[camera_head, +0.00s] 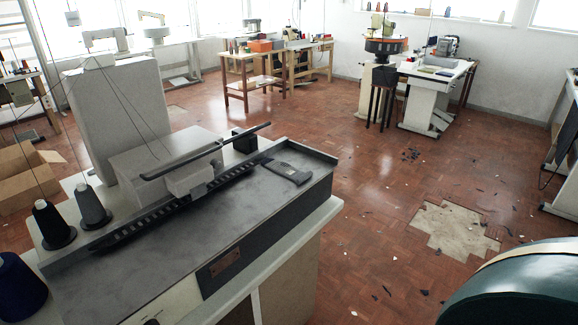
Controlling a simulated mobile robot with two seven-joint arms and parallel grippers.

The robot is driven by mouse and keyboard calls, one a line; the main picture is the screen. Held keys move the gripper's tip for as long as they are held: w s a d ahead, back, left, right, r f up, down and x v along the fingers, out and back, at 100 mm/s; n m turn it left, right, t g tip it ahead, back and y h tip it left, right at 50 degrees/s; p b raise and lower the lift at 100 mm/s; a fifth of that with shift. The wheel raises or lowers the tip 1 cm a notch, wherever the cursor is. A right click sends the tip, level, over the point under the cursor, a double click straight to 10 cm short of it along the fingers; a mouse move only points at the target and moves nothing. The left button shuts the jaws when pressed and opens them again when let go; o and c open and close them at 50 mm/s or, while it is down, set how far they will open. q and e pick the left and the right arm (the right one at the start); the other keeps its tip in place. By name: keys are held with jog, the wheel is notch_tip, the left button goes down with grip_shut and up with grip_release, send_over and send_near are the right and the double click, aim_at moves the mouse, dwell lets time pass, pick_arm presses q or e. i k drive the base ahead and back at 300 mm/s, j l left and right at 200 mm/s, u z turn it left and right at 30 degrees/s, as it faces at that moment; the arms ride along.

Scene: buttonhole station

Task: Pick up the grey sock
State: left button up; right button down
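I cannot make out a grey sock anywhere in the head view. A flat dark grey piece (287,172) lies on the right part of the knitting machine's bed, but its outline looks stiff and I cannot tell what it is. The grey machine (170,255) fills the near left, with a long toothed strip and a dark bar along it. Neither of my grippers shows in this view.
Dark yarn cones (52,225) stand at the machine's left end, with thin threads rising. A rounded dark green object (520,285) fills the lower right corner. Wooden tables (245,85) and a white sewing station (430,90) stand farther back. The tiled floor (380,200) between is mostly open, with scattered scraps.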

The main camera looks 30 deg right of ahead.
aim_at(284, 169)
jog(key=i+l+u, duration=0.15)
jog(key=l, duration=0.9)
jog(key=i+l+u, duration=0.2)
jog(key=l, duration=0.9)
jog(key=l+u, duration=0.15)
jog(key=l, duration=0.9)
